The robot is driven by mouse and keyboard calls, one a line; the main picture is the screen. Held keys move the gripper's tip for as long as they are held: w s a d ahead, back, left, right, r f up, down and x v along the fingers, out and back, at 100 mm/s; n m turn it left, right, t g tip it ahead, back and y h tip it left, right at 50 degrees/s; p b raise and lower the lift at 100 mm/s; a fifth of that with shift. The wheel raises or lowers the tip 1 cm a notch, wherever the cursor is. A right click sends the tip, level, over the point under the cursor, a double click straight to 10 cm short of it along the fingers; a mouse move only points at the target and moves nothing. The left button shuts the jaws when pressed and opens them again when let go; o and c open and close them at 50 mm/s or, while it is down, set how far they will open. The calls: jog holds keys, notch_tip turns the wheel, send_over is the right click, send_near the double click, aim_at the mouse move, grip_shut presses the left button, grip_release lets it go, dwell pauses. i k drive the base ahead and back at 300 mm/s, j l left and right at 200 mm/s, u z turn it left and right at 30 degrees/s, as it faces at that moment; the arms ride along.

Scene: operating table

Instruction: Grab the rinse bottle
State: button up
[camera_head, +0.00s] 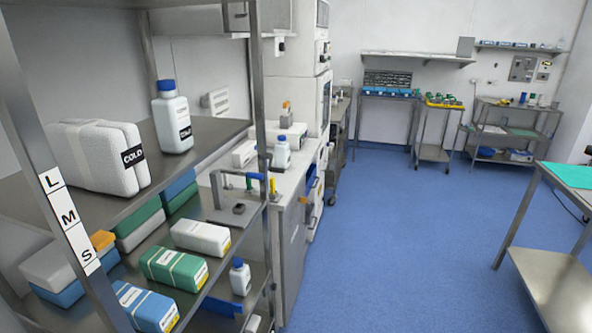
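Three white bottles with blue caps are in view, and I cannot read on any of them which is the rinse bottle. The largest bottle (173,122) stands upright on the upper shelf of the metal rack at left, with a dark label low on its side. A small bottle (240,279) stands upright on a lower shelf of the rack, near its right end. Another bottle (282,154) stands on the counter behind the rack. My gripper is not in view.
Wrapped boxes (174,268) fill the lower shelf. A rack post (259,130) stands at the shelf's right edge. The blue floor (375,230) is clear; a steel table (553,290) stands at right.

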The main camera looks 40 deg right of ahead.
aim_at(282, 149)
jog(key=i+l, duration=0.15)
jog(key=l, duration=0.25)
jog(key=i+l+u, duration=0.15)
jog(key=l, duration=0.2)
jog(key=i+l, duration=0.1)
jog(key=l, duration=0.3)
jog(key=i+l+u, duration=0.15)
jog(key=l, duration=0.25)
